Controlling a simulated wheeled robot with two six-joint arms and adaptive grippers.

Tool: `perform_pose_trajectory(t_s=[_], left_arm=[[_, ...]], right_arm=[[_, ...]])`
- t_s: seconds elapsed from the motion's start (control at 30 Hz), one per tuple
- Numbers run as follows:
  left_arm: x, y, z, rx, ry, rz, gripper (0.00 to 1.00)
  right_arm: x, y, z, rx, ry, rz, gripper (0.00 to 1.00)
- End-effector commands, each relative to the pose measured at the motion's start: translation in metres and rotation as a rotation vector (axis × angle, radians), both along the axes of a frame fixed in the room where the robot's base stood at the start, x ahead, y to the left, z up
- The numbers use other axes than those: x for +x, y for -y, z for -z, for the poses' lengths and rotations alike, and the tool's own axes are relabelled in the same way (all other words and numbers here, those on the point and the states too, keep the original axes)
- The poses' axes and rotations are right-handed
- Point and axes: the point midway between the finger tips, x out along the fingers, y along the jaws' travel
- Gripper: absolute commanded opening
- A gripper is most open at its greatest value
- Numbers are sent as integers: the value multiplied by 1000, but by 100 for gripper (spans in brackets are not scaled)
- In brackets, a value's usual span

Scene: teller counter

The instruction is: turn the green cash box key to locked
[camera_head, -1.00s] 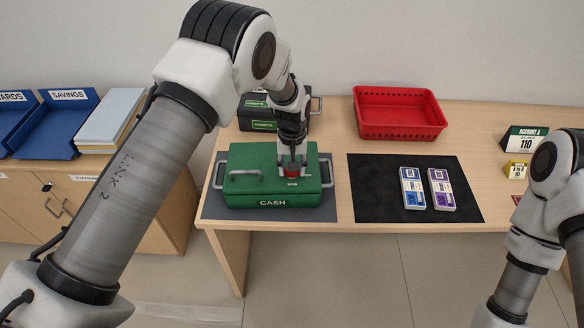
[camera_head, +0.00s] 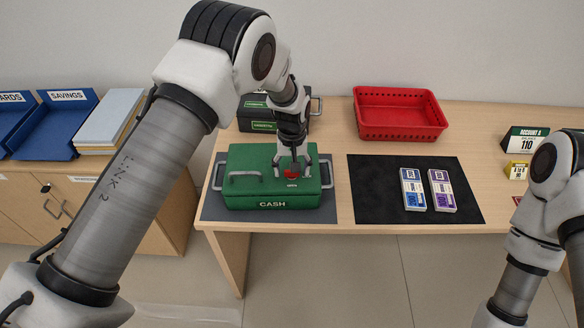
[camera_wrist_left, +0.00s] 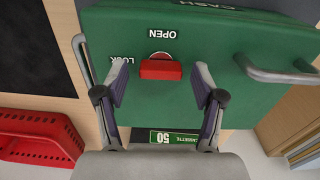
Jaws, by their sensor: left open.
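The green cash box (camera_head: 250,165) sits on a grey mat at the left of the counter. Its red key (camera_head: 294,174) stands on the lid; in the left wrist view the red key (camera_wrist_left: 160,70) is a bar lying crosswise, with one end towards the word LOCK. The word OPEN is above it in that view. My left gripper (camera_head: 293,165) is over the key, fingers spread. In the left wrist view the left gripper (camera_wrist_left: 161,80) has one finger on each side of the key, with gaps to both. My right gripper is out of view.
A black mat (camera_head: 365,205) with two banknote bundles (camera_head: 427,190) lies right of the box. A dark cassette (camera_head: 258,115) stands behind the box and a red basket (camera_head: 398,115) at the back. The box has a lid handle (camera_wrist_left: 275,72) beside the key.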

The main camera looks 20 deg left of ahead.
Motion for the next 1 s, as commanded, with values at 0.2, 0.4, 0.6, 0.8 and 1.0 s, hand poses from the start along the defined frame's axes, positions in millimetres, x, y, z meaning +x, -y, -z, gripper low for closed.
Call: perform_pose_trajectory(t_s=[0.2, 0.4, 0.6, 0.8, 1.0], left_arm=[[1, 0, -26, 0, 3, 0, 69], [2, 0, -78, 0, 3, 1, 69], [2, 0, -113, 0, 1, 0, 69], [2, 0, -119, 0, -3, 0, 69], [2, 0, -119, -1, -2, 0, 69]], right_arm=[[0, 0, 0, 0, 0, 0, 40], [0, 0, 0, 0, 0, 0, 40], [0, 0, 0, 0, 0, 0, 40], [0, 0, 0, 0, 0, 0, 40], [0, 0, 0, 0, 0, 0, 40]])
